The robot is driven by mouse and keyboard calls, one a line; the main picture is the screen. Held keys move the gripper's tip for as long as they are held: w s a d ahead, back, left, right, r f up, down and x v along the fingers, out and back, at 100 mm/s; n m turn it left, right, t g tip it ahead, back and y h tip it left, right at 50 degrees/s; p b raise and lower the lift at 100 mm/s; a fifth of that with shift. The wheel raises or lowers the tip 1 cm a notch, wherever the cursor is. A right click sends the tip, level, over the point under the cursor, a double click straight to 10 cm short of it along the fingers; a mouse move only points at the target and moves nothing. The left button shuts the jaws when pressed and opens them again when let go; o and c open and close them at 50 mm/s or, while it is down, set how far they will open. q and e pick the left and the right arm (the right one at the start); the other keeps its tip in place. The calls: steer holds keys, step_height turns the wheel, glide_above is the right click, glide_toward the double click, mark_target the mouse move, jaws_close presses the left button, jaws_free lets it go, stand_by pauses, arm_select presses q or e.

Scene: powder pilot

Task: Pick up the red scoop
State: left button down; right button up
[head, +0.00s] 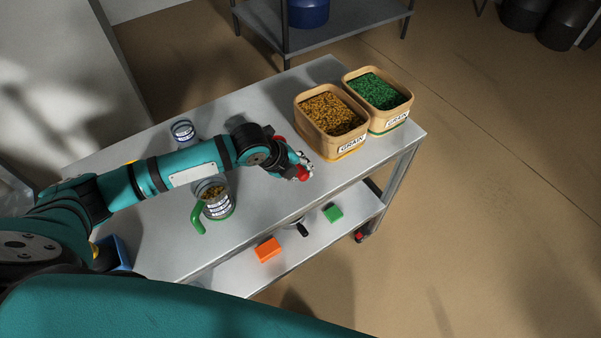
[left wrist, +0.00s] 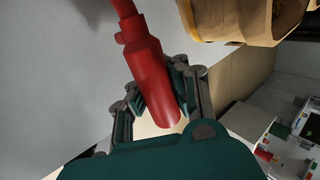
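The red scoop (left wrist: 150,68) shows large in the left wrist view, its thick handle running down between my left gripper's fingers (left wrist: 158,92). The finger pads lie against both sides of the handle, and the gripper looks shut on it. The narrower part runs out of the top of the picture, so the bowl is not seen there. In the head view, my left gripper (head: 300,164) is over the table's front edge side, near the grain tubs, with a red part of the scoop (head: 303,174) at its tip. My arm hides part of the scoop. My right gripper is not in view.
Two tan tubs, one with brown grain (head: 332,140) and one with green grain (head: 400,112), stand right of the gripper on the grey table (head: 325,75). A green-handled jug (head: 218,207) and a clear jar (head: 183,132) stand by my arm. The lower shelf holds orange (head: 267,249) and green blocks (head: 333,213).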

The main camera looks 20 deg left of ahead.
arm_select(q)
steer(key=shift+r, duration=0.7)
steer(key=s+r+b, duration=0.1)
steer(key=s+b, duration=0.2)
steer(key=s, duration=1.3)
steer(key=shift+a+r+b, duration=0.35)
steer(key=shift+a+b, duration=0.05)
steer(key=shift+a, duration=0.05)
